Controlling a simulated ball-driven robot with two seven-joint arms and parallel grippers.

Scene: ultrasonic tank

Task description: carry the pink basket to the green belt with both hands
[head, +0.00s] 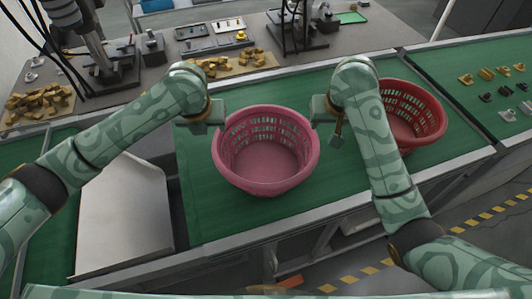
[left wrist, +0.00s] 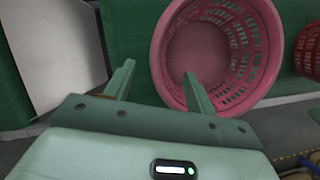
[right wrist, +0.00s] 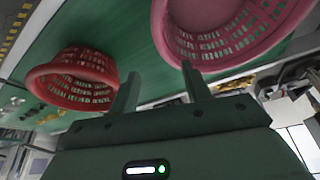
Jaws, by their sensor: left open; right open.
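The pink basket (head: 265,186) stands upright and empty on a green belt surface (head: 215,215), between my two grippers. My left gripper (head: 212,124) is open at the basket's left rim. In the left wrist view its open fingers (left wrist: 158,88) are near the pink rim (left wrist: 160,75), with one finger overlapping the basket. My right gripper (head: 326,115) is open at the right rim. In the right wrist view one of its fingers (right wrist: 160,90) overlaps the pink basket (right wrist: 215,55). I cannot tell whether either gripper touches the rim.
A red basket (head: 425,125) stands on the belt to the right, partly behind my right arm. A grey metal plate (head: 125,220) lies left of the pink basket. Behind is a grey bench (head: 290,60) with brass parts and trays. Small parts lie on green at far right.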

